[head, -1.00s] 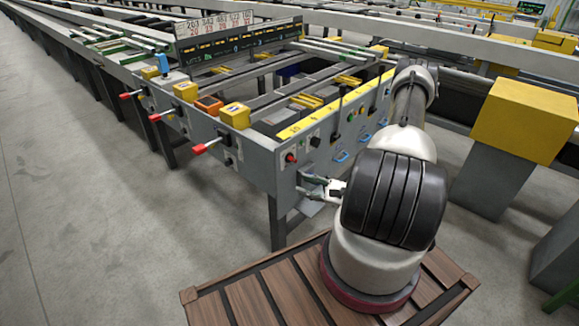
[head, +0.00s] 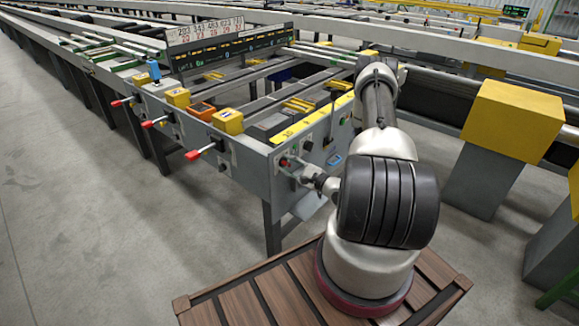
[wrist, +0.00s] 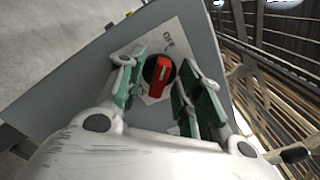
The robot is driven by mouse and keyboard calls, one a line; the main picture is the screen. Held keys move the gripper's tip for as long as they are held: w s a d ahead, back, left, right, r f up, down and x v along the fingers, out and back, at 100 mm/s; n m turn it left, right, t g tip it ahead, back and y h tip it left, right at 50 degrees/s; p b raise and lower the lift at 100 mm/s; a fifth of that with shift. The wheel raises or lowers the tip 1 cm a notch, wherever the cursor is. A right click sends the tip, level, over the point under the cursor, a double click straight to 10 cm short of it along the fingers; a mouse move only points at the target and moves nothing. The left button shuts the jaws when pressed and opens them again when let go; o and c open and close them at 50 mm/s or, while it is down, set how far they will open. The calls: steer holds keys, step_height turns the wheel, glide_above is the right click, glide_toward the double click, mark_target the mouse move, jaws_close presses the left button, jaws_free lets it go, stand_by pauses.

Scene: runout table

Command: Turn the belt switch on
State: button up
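The belt switch is a red rotary knob (wrist: 160,76) on a black round base, set on a white label plate (wrist: 176,42) with partly readable lettering. It is on the grey end panel (head: 275,187) of the runout table. In the wrist view my gripper (wrist: 158,70) is open, with one green-padded finger on each side of the knob. A gap shows between the knob and each finger. In the head view my gripper (head: 291,167) is at the panel's left end and partly covers the switch.
Another dark knob (head: 307,146) sits to the right on the same panel. Red-handled levers (head: 200,152) and yellow boxes (head: 228,121) line the table's left side. A yellow-topped grey post (head: 510,120) stands at right. The floor at left is clear.

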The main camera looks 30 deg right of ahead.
steer(key=shift+c, duration=0.4)
jaws_close()
steer(key=shift+m, duration=0.4)
steer(key=m, duration=1.3)
steer(key=shift+d, duration=0.1)
steer(key=shift+m, duration=2)
